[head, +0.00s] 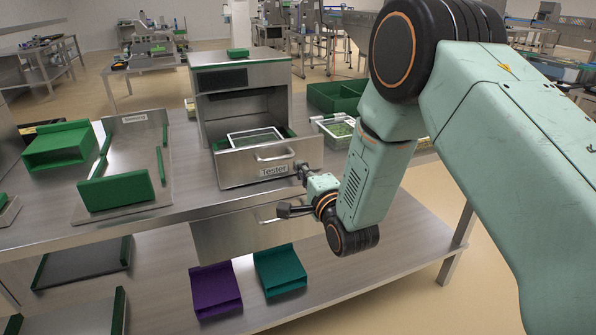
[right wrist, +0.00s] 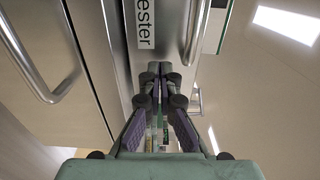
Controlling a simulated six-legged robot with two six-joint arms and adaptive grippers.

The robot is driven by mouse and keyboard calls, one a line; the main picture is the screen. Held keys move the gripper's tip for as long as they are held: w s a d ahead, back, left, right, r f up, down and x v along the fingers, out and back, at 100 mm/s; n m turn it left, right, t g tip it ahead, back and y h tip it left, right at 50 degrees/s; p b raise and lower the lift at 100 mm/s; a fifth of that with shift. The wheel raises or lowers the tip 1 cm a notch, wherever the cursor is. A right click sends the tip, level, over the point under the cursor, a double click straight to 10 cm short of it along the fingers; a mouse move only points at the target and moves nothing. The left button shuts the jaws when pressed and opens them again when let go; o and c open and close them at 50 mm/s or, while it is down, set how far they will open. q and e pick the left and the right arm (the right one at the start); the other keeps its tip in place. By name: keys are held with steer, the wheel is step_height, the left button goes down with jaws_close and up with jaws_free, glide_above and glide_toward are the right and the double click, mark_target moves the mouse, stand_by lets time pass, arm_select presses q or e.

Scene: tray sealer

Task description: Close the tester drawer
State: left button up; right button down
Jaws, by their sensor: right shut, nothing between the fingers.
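The tester drawer (head: 240,167) is a steel drawer with a curved bar handle and a "Tester" label. It stands pulled out from the tester (head: 238,80), with a white-rimmed tray (head: 254,137) inside. My right gripper (head: 301,168) is shut and empty at the right end of the drawer front, near the label. In the right wrist view the shut fingers (right wrist: 158,70) point at the drawer front (right wrist: 115,50) beside the label. Whether they touch it I cannot tell. My left gripper is not in view.
A second handled steel front (head: 235,228) sits below the tabletop. A green bin (head: 335,96) and another tray (head: 336,128) stand right of the tester. Purple (head: 215,290) and teal (head: 280,270) holders lie on the lower shelf.

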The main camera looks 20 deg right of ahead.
steer(key=shift+w+a, duration=0.35)
steer(key=shift+w, duration=0.65)
steer(key=shift+d, duration=0.25)
steer(key=shift+a, duration=0.2)
steer(key=shift+w, duration=0.15)
